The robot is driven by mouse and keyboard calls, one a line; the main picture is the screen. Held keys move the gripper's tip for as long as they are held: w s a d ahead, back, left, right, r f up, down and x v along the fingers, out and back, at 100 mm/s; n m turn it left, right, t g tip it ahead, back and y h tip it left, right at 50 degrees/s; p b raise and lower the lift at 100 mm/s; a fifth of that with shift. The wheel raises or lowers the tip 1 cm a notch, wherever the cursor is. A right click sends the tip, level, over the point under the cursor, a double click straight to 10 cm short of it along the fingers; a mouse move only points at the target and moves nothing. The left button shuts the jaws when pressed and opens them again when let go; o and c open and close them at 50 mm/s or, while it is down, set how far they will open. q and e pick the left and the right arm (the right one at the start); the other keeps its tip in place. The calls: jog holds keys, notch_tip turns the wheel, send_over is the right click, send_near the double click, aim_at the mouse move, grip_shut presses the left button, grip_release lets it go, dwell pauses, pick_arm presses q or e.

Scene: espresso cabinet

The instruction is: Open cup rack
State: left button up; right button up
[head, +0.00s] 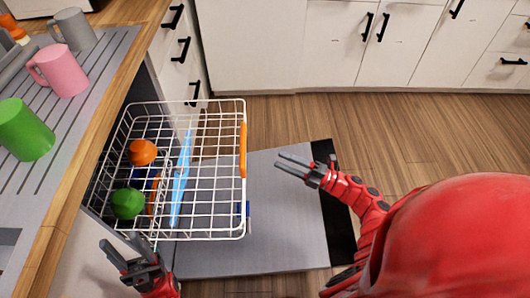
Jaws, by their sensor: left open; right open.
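The cup rack (209,112) is a white wire basket. It stands slid out of the cabinet under the counter, over a lowered grey door (285,225). An orange handle (243,150) runs along its outer right edge. My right gripper (292,164) is open and empty, apart from the handle and to its right, with its fingers pointing left towards the rack. My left gripper (125,252) is open near the rack's lower left corner. I cannot tell whether it touches the wires.
An orange round item (143,152), a green round item (128,204) and a long blue item (181,180) show through the wires; their level is unclear. A green mug (25,130), a pink mug (62,72) and a grey mug (73,29) stand on the counter. Floor (400,135) beyond the door is clear.

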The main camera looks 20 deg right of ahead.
jog(key=shift+v, duration=1.65)
